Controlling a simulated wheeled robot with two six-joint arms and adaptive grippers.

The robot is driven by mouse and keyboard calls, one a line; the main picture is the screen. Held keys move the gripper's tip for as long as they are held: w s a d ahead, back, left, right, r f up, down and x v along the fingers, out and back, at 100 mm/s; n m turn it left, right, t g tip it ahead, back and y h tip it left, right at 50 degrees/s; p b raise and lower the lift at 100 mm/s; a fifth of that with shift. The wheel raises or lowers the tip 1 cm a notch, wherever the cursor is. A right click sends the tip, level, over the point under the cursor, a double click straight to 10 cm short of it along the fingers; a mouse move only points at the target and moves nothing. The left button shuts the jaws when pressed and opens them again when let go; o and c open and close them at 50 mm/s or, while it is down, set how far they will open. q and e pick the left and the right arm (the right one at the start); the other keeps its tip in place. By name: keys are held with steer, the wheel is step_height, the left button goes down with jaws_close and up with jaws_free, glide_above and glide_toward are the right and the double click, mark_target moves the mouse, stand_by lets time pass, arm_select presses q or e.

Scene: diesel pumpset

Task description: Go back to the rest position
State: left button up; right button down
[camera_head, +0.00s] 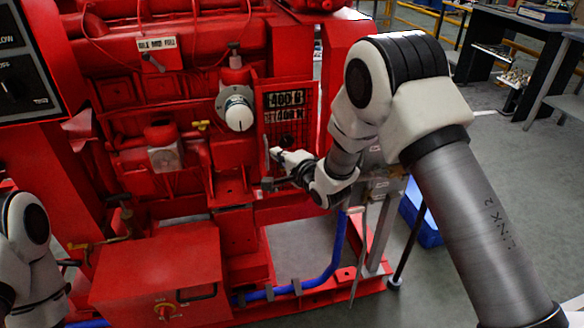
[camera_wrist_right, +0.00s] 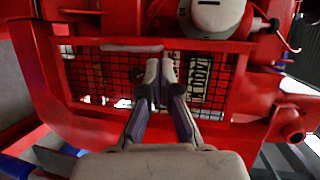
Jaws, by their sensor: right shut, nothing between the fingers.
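My right gripper (camera_head: 273,168) is in front of the red pumpset (camera_head: 300,60), just below the black label plate with white characters (camera_head: 285,105). In the right wrist view my right gripper (camera_wrist_right: 159,75) has its two fingers together at the tips with nothing between them. Behind the fingers is a red-framed mesh guard (camera_wrist_right: 100,75); I cannot tell whether the fingertips touch it. My left arm (camera_head: 30,250) shows only in part at the left edge of the head view, and its gripper cannot be made out.
A white round knob (camera_head: 238,108) sits left of the label plate. A red box (camera_head: 160,275) stands low at the front left. A blue hose (camera_head: 320,278) runs along the base. A blue bin (camera_head: 425,225) is behind my right arm. Dark tables (camera_head: 515,25) stand at the back right.

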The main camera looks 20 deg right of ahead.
steer(key=s, duration=0.7)
steer(key=s+d+f+g+h, duration=0.1)
steer(key=s+d+f+g, duration=0.15)
steer(key=s+f, duration=0.6)
steer(key=s+d+f+g+h, duration=0.1)
steer(key=s+f+g, duration=0.3)
steer(key=f, duration=0.9)
steer(key=s+d+f+n+g+h, duration=0.1)
steer(key=s+f+n+g, duration=0.25)
steer(key=s, duration=0.55)
steer(key=s+d+f+n+g, duration=0.1)
steer(key=s+f+n+g, duration=0.15)
steer(key=s+f, duration=0.45)
steer(key=s+d+r+n+g+h, duration=0.1)
steer(key=s+r+n+g, duration=0.2)
steer(key=s+n, duration=0.45)
arm_select(q)
step_height(320, 180, up, 12)
steer(key=w+p, duration=0.1)
steer(key=p, duration=1.1)
arm_select(e)
step_height(320, 180, up, 12)
steer(key=s+n, duration=0.1)
steer(key=shift+d, duration=0.15)
